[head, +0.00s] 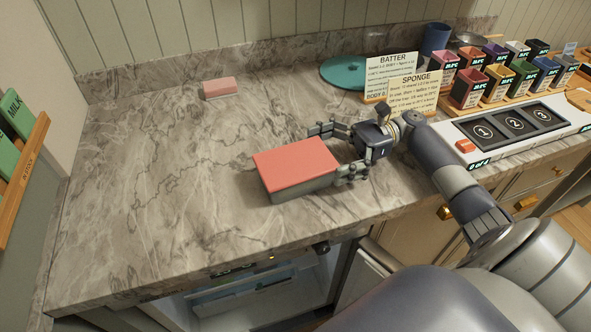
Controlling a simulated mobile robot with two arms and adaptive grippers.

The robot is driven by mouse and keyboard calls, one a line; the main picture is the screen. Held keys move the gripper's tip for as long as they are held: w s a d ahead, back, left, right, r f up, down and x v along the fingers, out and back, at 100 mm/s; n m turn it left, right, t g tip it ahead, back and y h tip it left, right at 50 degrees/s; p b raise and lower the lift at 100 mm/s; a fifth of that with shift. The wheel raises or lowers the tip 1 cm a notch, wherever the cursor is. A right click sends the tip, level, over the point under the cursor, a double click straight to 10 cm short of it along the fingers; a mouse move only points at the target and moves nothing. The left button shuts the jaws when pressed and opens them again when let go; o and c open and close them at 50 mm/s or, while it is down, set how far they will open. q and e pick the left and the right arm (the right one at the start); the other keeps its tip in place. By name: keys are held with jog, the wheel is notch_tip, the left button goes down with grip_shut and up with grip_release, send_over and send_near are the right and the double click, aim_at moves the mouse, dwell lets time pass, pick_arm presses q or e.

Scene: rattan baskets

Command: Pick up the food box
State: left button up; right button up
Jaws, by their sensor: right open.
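The food box (296,163) is a flat rectangular box with a red top and grey sides. It lies on the marble counter in the middle of the head view. My right gripper (335,152) is at the box's right end, with its fingers spread. One finger is beyond the far right corner and the other is by the near right side. I cannot tell whether either finger touches the box. My left gripper is not in view.
A small pink block (219,88) lies at the back of the counter (150,170). A teal plate (345,72), recipe cards (412,93), several coloured cartons (468,88) and a numbered panel (512,125) stand at the right. The counter's left half is mostly clear.

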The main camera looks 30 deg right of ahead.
aim_at(303, 158)
jog(key=a, duration=0.1)
jog(key=a+p, duration=0.1)
jog(key=a, duration=0.2)
jog(key=shift+w+a+r+p, duration=0.2)
jog(key=shift+w+a+p, duration=0.1)
jog(key=shift+a+f, duration=0.1)
jog(key=shift+a, duration=0.15)
jog(key=shift+w, duration=0.1)
jog(key=c, duration=1.3)
